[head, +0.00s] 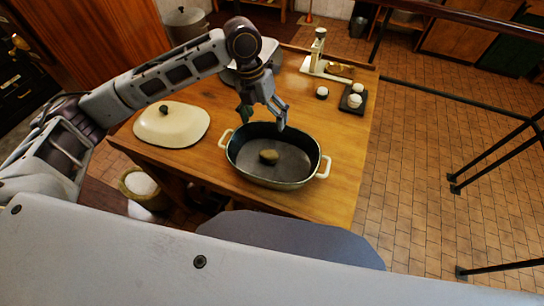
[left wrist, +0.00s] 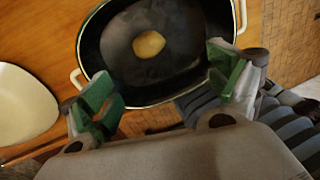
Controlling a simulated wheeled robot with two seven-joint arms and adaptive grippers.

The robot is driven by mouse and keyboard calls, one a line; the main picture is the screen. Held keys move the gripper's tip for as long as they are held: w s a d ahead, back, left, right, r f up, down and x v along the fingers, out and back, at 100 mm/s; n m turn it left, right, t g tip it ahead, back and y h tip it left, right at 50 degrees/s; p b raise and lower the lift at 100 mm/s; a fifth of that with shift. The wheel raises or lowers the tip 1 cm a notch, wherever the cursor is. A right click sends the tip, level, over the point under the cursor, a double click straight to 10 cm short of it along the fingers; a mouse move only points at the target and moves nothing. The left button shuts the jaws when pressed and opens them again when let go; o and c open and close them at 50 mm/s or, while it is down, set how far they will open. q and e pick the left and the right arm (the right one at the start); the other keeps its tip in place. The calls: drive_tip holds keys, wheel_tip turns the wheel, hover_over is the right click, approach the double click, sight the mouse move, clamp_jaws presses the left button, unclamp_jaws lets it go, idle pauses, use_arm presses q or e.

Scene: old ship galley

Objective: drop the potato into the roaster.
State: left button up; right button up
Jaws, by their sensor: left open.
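The roaster (head: 245,172) is an oval dark pan with a cream rim and two cream handles, standing on the wooden table. The potato (head: 269,157), small and yellow-brown, lies on the roaster's floor. In the left wrist view the potato (left wrist: 149,44) lies inside the dark roaster (left wrist: 95,60), apart from the fingers. My left gripper (head: 263,119) is open and empty above the roaster's far rim. Its green-padded fingers (left wrist: 168,92) are spread wide in the left wrist view. My right gripper does not show.
The roaster's cream lid (head: 172,124) lies on the table to the left. A scale (head: 325,66) and a dark tray (head: 353,99) with white round items stand at the back right. The table (head: 340,190) is clear right of the roaster.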

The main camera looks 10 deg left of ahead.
use_arm(q)
drive_tip(key=v, duration=0.7)
drive_tip(key=shift+r, duration=0.1)
drive_tip(key=shift+s, duration=0.1)
idle(0.9)
